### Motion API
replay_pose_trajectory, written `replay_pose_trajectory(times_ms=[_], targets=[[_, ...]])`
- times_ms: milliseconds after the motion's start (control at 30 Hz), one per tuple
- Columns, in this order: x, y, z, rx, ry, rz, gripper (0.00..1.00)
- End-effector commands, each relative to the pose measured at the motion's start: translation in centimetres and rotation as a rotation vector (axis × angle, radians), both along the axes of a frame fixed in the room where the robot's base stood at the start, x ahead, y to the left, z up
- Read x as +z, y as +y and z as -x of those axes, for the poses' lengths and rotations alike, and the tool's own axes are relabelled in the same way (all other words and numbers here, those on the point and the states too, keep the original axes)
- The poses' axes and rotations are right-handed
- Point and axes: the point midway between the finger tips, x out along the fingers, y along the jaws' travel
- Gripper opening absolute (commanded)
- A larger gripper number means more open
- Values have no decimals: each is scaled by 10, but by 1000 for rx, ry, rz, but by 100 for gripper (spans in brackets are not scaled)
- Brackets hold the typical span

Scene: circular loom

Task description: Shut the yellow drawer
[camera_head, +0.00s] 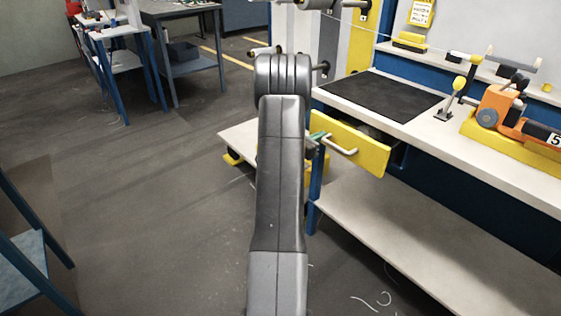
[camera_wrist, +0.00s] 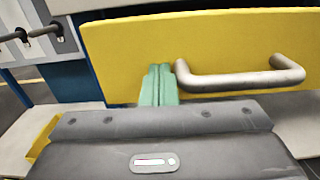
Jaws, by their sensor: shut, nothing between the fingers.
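The yellow drawer (camera_head: 368,153) is under the workbench top, with its front standing out from the bench and a dark gap behind it. Its grey bar handle (camera_head: 341,146) is on the front. The yellow front fills much of the wrist view (camera_wrist: 190,45), where the handle (camera_wrist: 240,80) is right of my fingers. My gripper (camera_head: 320,138) is shut and empty, at the left part of the drawer front. Its green fingers (camera_wrist: 157,85) are beside the handle's left end, in front of the panel. I cannot tell whether they touch it.
The workbench top (camera_head: 455,140) carries a black mat (camera_head: 382,95) and an orange machine (camera_head: 498,105) on a yellow base. A pale lower shelf (camera_head: 400,240) extends below the drawer. A blue bench leg (camera_head: 316,185) stands near my arm. The floor at left (camera_head: 150,200) is mostly clear.

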Motion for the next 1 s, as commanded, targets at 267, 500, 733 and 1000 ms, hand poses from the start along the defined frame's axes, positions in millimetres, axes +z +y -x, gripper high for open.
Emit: replay_pose_trajectory(times_ms=[267, 500, 733, 1000], targets=[[-2, -49, -37, -2, -2, 0, 0], [-1, -70, -54, -1, -1, 1, 0], [1, -76, -60, 0, -1, 1, 0], [3, -77, -60, 0, -4, 2, 0]])
